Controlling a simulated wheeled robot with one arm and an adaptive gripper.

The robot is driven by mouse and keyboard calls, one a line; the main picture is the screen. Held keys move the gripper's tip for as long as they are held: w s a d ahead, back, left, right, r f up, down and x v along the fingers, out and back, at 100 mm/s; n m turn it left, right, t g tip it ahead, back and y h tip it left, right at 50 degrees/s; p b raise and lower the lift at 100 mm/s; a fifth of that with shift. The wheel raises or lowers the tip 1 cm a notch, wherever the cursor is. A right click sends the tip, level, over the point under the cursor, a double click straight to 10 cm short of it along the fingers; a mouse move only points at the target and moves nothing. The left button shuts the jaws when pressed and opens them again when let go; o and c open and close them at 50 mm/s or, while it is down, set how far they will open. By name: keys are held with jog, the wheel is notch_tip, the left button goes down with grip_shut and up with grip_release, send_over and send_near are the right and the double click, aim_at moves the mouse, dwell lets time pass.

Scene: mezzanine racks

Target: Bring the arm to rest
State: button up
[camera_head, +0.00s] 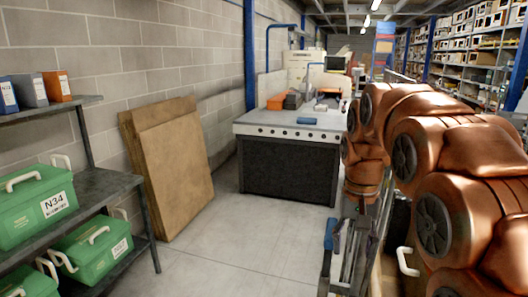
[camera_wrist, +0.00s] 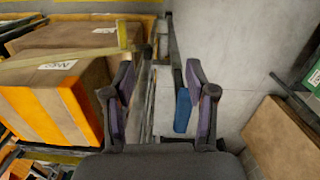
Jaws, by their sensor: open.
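My arm (camera_head: 400,130), with copper-coloured links, fills the right side of the head view and bends downward at its far end. My gripper (camera_wrist: 160,95) shows in the wrist view with its two dark fingers spread apart. I see nothing held between the fingers. A blue piece (camera_wrist: 183,108) and thin grey rails show beyond the gap, close beside the right finger in the picture; I cannot tell whether they touch. In the head view the gripper is hard to make out below the wrist.
Green boxes (camera_head: 38,205) stand on a grey shelf (camera_head: 105,185) at left. Brown boards (camera_head: 170,165) lean on the wall. A workbench (camera_head: 290,128) stands ahead. Cartons (camera_wrist: 65,65) lie left in the wrist view. Racks (camera_head: 475,50) line the right. Floor (camera_head: 235,235) is clear in the middle.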

jog(key=s+f+n, duration=0.1)
jog(key=s+f, duration=0.3)
jog(key=s, duration=0.5)
jog(key=s+f, duration=0.4)
jog(key=s, duration=0.6)
jog(key=s+f+n+g, duration=0.1)
jog(key=s+f, duration=0.3)
jog(key=s, duration=0.5)
jog(key=shift+s+a+f+n, duration=0.25)
jog(key=shift+a+n, duration=0.05)
jog(key=shift+a, duration=0.1)
jog(key=shift+c, duration=0.2)
jog(key=shift+c, duration=0.9)
jog(key=shift+d, duration=0.15)
jog(key=shift+c, duration=0.3)
